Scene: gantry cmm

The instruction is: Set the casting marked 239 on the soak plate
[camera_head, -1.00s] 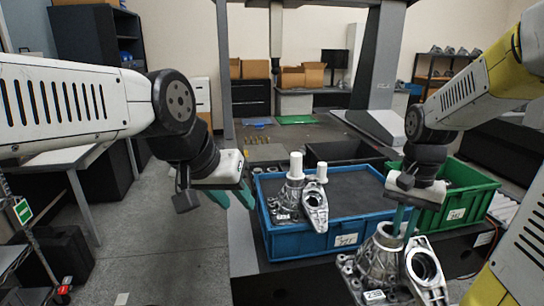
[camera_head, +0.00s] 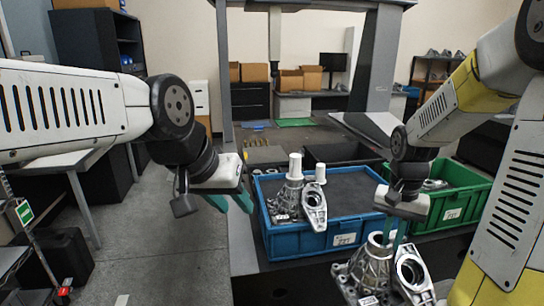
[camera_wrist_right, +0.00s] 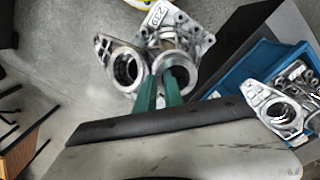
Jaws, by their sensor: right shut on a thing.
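A silver casting (camera_head: 372,268) with a round hub and a flat ring-shaped arm is at the bottom of the head view. My left gripper (camera_head: 231,203) is open and empty, left of the blue crate. I cannot tell which surface is the soak plate.
A green mat (camera_head: 295,122) lies farther back.

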